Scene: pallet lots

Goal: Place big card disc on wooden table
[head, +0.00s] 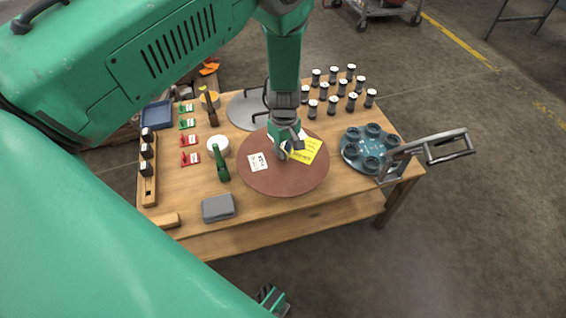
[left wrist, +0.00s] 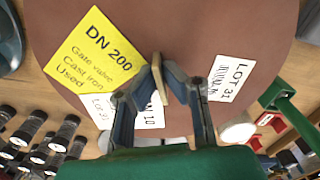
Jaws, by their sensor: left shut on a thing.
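The big card disc (head: 283,182) is round, flat and brown, over the middle of the wooden table (head: 350,190). It bears a yellow label reading "DN 200 Gate valve Cast iron Used" and white labels, one reading "LOT 31". My left gripper (head: 285,151) points down at the disc's middle. In the left wrist view its fingers (left wrist: 160,85) are shut on a thin tan upright piece on the disc (left wrist: 200,30), partly hidden by the fingers. I cannot tell whether the disc touches the table. A dark piece, apparently my right gripper (head: 271,298), shows at the bottom edge.
Left on the table are a blue tray (head: 156,115), red and green tagged pieces, a white tub (head: 218,146) and a grey box (head: 218,207). A grey disc (head: 245,112) lies behind. Several dark cylinders stand back right; a teal round holder (head: 368,148) and metal frame (head: 425,150) are right.

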